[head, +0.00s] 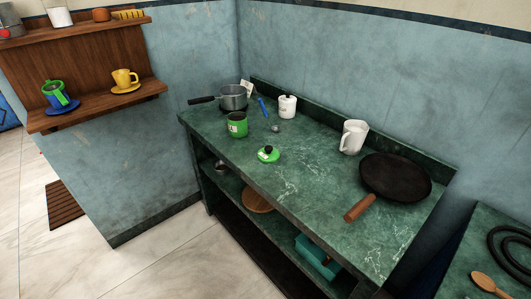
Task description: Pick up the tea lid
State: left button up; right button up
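A green lid (268,154) with a dark knob lies on the green marbled counter (302,185), close to its front edge. A green canister (237,124) with a pale label stands behind it to the left; it looks to be without a lid. A white lidded jar (287,107) stands further back with its lid on. Neither of my grippers is in the head view, so their state and position do not show.
A grey saucepan (233,97), a blue-handled ladle (273,126), a white pitcher (353,137) and a dark frying pan (396,177) stand on the counter. A wooden wall shelf (90,108) with cups is at the left. Counter space right of the lid is clear.

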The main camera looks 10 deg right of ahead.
aim_at(268, 154)
jog(key=u, duration=0.35)
jog(key=k, duration=0.4)
jog(key=u, duration=1.3)
jog(key=i, duration=1.2)
jog(key=z, duration=0.65)
jog(key=i, duration=0.75)
jog(key=z, duration=0.95)
